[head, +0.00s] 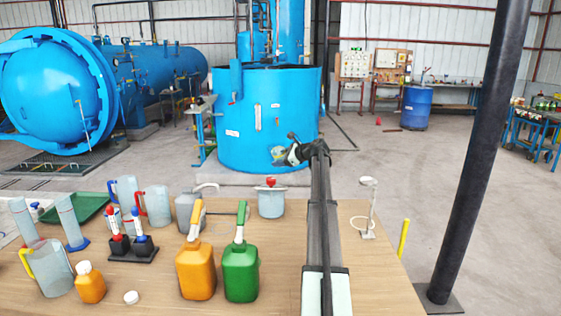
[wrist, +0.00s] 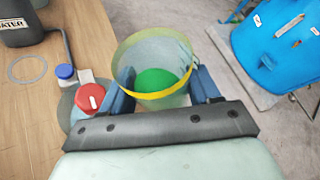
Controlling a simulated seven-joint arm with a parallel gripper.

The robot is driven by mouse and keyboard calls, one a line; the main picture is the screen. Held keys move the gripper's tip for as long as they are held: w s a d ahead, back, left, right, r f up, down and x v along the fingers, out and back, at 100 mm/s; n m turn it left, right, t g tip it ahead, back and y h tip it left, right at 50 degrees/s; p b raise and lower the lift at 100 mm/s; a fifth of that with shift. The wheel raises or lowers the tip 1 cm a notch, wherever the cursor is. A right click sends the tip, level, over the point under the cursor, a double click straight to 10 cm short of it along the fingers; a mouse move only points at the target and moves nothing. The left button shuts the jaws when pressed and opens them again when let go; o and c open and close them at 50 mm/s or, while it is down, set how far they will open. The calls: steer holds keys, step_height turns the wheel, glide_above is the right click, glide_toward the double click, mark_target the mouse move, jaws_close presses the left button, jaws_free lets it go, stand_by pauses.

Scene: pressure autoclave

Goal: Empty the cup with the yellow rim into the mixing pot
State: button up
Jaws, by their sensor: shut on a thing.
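My gripper (wrist: 155,95) is shut on the cup with the yellow rim (wrist: 150,96), a finger on each side. The cup is see-through, with green content (wrist: 155,80) at its bottom. In the head view the cup (head: 279,156) is small and held up at the arm's end, in front of the big blue tank; its tilt is hard to tell there. A see-through vessel with a red top (head: 271,201) stands at the table's back edge. Its red top (wrist: 89,97) shows left of the cup in the wrist view. I cannot tell for sure whether this is the mixing pot.
A grey jug (head: 188,212) marked WATER stands left of the red-topped vessel. Orange (head: 196,268) and green (head: 241,272) bottles stand nearer the front. Jugs and a green tray (head: 85,205) crowd the left. A thin stand (head: 368,208) is at right. Table right of centre is mostly clear.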

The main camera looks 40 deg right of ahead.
steer(key=shift+f+n+h, duration=0.4)
steer(key=shift+f+n, duration=0.2)
steer(key=shift+f+n+t+h, duration=0.1)
steer(key=shift+n+t+h, duration=0.5)
steer(key=shift+n, duration=0.5)
steer(key=shift+d+r+n+t+h, duration=0.1)
steer(key=shift+r+n+t+h, duration=0.15)
steer(key=shift+n+h, duration=0.5)
steer(key=shift+n, duration=0.25)
steer(key=shift+a+n+t, duration=0.2)
steer(key=shift+n+t, duration=0.05)
steer(key=shift+n, duration=0.15)
steer(key=shift+s+a+r+n+t+h, duration=0.1)
steer(key=shift+a+r+n+t+h, duration=0.2)
steer(key=shift+n, duration=0.35)
steer(key=shift+a+r+n+t+h, duration=0.1)
steer(key=shift+r+n+t+h, duration=0.2)
steer(key=shift+n, duration=0.35)
steer(key=shift+d+f, duration=0.1)
steer(key=shift+d, duration=0.05)
